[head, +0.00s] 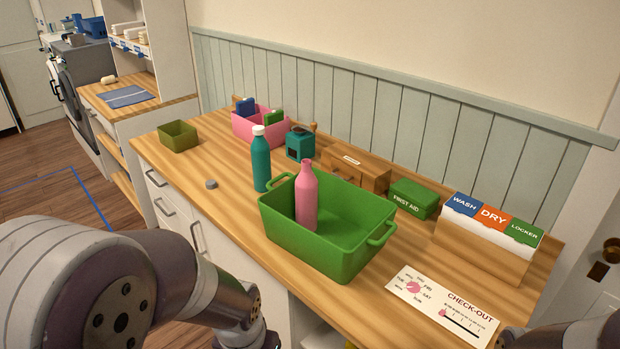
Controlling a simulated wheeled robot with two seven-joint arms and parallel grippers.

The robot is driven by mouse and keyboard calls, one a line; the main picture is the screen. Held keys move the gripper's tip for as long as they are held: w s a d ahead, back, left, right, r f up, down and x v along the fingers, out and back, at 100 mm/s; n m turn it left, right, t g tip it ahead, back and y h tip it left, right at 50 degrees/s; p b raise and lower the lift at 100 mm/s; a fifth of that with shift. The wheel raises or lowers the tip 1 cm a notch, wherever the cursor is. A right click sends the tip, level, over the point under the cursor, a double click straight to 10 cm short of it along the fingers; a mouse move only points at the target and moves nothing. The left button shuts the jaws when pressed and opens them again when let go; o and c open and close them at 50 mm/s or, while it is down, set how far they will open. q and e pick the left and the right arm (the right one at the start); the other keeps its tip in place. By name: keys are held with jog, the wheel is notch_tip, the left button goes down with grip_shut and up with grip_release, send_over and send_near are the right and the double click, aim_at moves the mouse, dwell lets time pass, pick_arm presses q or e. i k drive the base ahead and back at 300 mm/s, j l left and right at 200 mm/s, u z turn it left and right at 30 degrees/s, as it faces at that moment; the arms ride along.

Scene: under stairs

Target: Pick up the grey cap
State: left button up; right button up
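The small grey cap (211,184) lies on the wooden countertop (230,210), left of the teal bottle (261,162) and near the counter's front edge. Nothing touches it. The teal bottle stands upright with a white cap on top. A pink bottle (306,200) stands in the green basin (323,262), and no cap shows on its top. My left arm comes in from the left, in front of the counter, and its gripper is outside the picture. Only a piece of my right arm shows at the bottom right corner, and its gripper is not in view.
Behind stand an olive box (178,136), a pink bin (243,129), a teal device (300,144), a wooden drawer box (372,178) and a green first aid box (413,199). A sorter box (475,250) and check-out card (443,303) are at right. Counter around the cap is clear.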

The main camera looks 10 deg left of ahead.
aim_at(211, 183)
jog(key=i+j+z, duration=0.1)
jog(key=j+z, duration=0.3)
jog(key=i+j+z, duration=0.1)
jog(key=j+z, duration=0.2)
jog(key=z, duration=0.15)
jog(key=j+z, duration=0.85)
jog(key=k+j+z, duration=0.15)
jog(key=j+z, duration=0.25)
jog(key=k+j, duration=0.15)
jog(key=j, duration=0.2)
jog(key=k+j, duration=0.15)
jog(key=j, duration=0.25)
jog(key=k+j, duration=0.15)
jog(key=j, duration=0.2)
jog(key=k+j, duration=0.15)
jog(key=j, duration=0.25)
jog(key=k+j, duration=0.1)
jog(key=j, duration=0.25)
jog(key=k+j, duration=0.15)
jog(key=j, duration=0.25)
jog(key=k+j, duration=0.15)
jog(key=j, duration=0.2)
